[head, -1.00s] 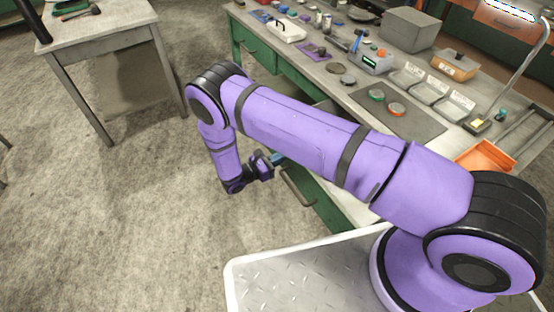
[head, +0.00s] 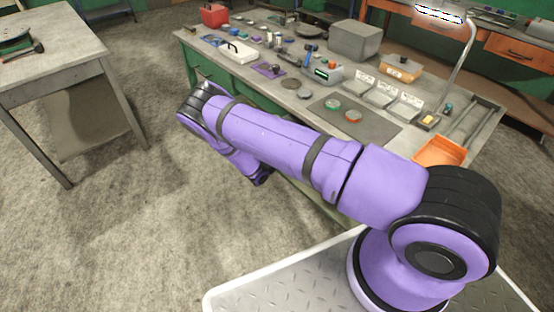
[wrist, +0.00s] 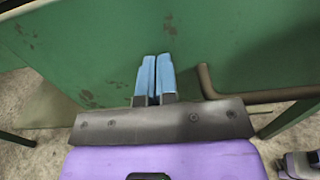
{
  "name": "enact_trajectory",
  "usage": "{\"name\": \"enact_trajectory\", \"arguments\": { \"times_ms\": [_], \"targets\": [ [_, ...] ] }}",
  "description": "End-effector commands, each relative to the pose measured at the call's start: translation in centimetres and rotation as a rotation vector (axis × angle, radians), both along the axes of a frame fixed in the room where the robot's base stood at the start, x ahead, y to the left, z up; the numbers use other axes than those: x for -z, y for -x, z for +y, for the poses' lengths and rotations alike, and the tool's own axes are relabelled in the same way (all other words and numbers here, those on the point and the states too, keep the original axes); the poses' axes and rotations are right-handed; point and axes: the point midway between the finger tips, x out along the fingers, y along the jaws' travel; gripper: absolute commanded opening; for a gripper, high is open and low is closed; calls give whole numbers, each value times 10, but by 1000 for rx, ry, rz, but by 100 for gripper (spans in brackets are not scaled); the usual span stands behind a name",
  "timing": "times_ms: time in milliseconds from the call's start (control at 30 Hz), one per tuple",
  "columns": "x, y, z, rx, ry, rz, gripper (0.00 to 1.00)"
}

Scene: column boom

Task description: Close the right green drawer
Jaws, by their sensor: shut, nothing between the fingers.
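The green drawer front (wrist: 230,45), worn with dark stains, fills the upper wrist view. Its bar handle (wrist: 255,97) is at the right, beside the fingers. My gripper (wrist: 153,62) has its two blue fingers together and empty, pointing at the green front left of the handle. I cannot tell whether the tips touch it. In the head view my purple arm hides most of the right drawer, so how far it is open cannot be told. The fingertips are hidden there too.
The workbench (head: 400,145) carries several tools, small trays and a grey box (head: 356,40). An orange bin (head: 440,151) sits at its right end. Another table (head: 50,75) stands at the left. Open floor (head: 130,220) lies between the two.

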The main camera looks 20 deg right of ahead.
Motion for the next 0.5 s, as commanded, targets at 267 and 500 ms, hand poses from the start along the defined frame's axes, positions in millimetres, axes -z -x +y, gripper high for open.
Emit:
{"name": "enact_trajectory", "arguments": {
  "times_ms": [267, 500],
  "targets": [
    [0, -15, -47, 2, 1, 0, 0],
    [0, -21, -63, 0, 0, 0, 0]
  ]
}}
